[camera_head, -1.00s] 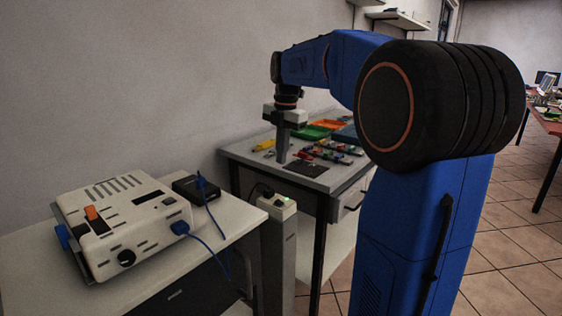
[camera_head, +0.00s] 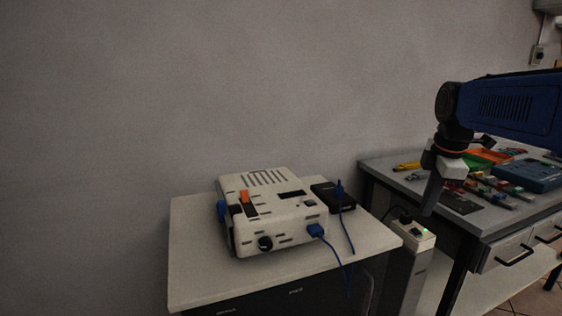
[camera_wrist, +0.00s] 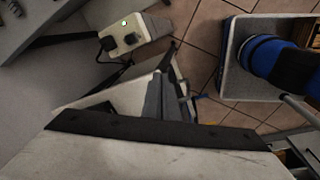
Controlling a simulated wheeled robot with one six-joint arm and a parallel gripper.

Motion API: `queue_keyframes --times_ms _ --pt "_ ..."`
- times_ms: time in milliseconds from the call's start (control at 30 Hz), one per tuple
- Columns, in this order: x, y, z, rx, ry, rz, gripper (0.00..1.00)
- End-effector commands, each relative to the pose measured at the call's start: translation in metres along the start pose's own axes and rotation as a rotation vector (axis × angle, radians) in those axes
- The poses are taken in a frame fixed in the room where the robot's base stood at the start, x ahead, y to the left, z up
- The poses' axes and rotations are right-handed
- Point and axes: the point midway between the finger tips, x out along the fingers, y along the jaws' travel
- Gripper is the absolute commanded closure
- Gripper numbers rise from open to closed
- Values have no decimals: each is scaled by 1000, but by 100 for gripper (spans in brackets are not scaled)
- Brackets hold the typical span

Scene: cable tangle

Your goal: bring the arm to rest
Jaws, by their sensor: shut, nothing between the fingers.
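My gripper (camera_head: 431,205) hangs at the right of the head view, under my blue arm, with its fingers pointing down. It is shut and empty.
A white device (camera_head: 285,215) with a plugged-in blue cable (camera_head: 335,258) and a black box (camera_head: 328,196) stand on the left cabinet (camera_head: 195,275). Trays and small parts crowd the tool bench.

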Motion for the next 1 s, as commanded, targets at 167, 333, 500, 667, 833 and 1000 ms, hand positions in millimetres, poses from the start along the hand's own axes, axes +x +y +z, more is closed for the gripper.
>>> queue_keyframes --times_ms 167,333,500,667,833,1000 --pt "11 -56 -13 273 9 49 100" --pt "28 -107 -21 543 34 91 100" --pt "51 -156 -25 813 74 126 100" --pt "75 -199 -26 1057 123 149 100" --pt "98 -230 -25 1250 169 159 100" --pt "108 -243 -25 1341 192 161 81"
